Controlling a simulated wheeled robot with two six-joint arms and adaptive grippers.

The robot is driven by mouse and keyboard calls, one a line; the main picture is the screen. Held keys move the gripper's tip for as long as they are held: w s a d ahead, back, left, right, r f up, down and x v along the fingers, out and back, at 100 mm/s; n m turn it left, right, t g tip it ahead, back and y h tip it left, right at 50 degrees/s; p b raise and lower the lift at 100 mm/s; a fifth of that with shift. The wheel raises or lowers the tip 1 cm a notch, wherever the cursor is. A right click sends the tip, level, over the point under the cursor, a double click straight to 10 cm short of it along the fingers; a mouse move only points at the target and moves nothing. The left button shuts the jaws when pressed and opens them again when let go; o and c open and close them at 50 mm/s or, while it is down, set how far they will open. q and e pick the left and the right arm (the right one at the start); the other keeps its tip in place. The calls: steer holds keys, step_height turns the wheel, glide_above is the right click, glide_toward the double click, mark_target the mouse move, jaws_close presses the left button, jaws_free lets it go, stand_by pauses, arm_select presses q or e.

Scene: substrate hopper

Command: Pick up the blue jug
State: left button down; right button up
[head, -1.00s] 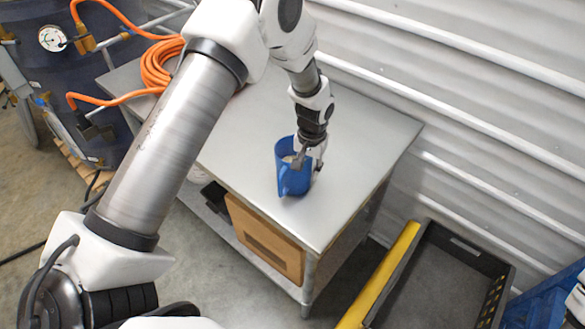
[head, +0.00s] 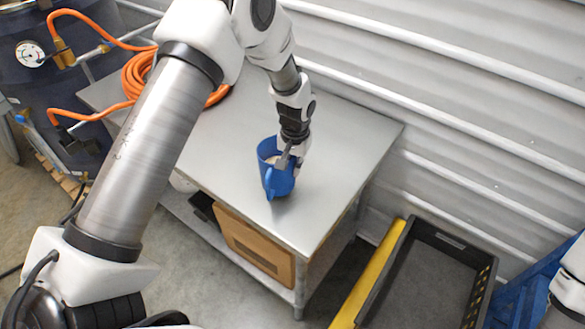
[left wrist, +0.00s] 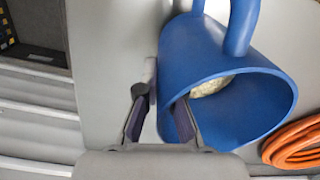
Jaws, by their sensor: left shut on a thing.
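The blue jug (head: 269,178) stands upright on the metal table, near its front edge in the head view, with pale material inside. My left gripper (head: 291,162) is at the jug's rim on the right side. In the left wrist view the gripper (left wrist: 160,105) is shut on the wall of the jug (left wrist: 250,105), one finger inside and one outside. Whether the jug's base touches the table cannot be told for sure. My right gripper is not in view.
The metal table (head: 345,150) has bare room around the jug. An orange hose (head: 138,75) lies coiled at its back left. A cardboard box (head: 255,245) sits on the lower shelf. A black crate (head: 420,285) stands right of the table, with a corrugated wall behind.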

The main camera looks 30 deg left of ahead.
arm_select(q)
steer(key=s+d+r, duration=0.2)
steer(key=s+d, duration=0.8)
steer(key=s, duration=0.2)
steer(key=shift+s+d+b, duration=0.15)
steer(key=shift+s+b, duration=0.05)
steer(key=shift+b, duration=0.1)
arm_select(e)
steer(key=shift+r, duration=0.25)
